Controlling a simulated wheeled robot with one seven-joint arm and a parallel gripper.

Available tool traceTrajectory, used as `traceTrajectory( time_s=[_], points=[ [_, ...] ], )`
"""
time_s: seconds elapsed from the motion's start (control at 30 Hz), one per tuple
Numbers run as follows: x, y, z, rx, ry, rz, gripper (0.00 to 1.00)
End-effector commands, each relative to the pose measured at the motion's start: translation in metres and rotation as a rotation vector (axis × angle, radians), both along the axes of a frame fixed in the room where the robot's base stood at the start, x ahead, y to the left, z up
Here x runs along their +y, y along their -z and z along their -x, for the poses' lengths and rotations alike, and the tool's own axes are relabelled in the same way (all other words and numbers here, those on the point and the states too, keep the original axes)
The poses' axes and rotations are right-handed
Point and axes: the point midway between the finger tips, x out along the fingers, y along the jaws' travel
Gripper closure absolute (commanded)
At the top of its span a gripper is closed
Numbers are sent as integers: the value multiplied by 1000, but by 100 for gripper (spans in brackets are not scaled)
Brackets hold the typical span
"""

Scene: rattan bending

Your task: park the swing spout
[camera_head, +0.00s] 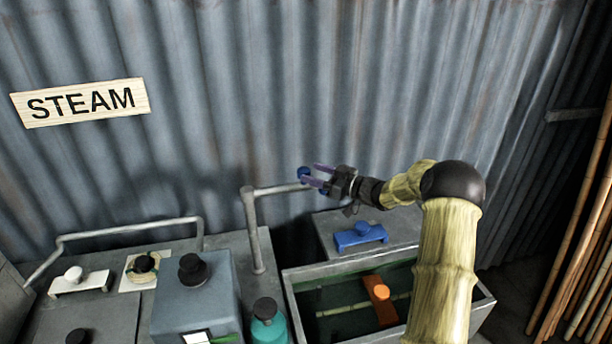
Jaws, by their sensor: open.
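The swing spout (278,190) is a grey pipe, with an upright post and a level arm reaching right. A blue knob (303,173) is at the arm's right end. My gripper (314,176) comes in from the right with its purple fingers open. The fingertips are at the knob, one above and one below it in the picture. I cannot tell whether they touch it. The spout's end is partly hidden behind my fingers.
A water trough (291,307) holding an orange block (380,300) lies below my arm. A blue handled block (361,236) sits behind it. A blue-grey box (196,300) and a teal bottle (268,325) stand left. A corrugated wall (300,80) is close behind; canes (575,230) lean right.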

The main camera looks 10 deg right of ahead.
Motion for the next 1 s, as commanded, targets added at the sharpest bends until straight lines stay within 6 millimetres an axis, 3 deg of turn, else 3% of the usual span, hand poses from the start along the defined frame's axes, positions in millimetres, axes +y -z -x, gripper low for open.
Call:
traceTrajectory(
  time_s=[0.6, 1.0],
  points=[
    [-88, 3, 80, 1, 2, 1, 44],
    [-95, 0, 87, -1, -1, 1, 44]
  ],
)
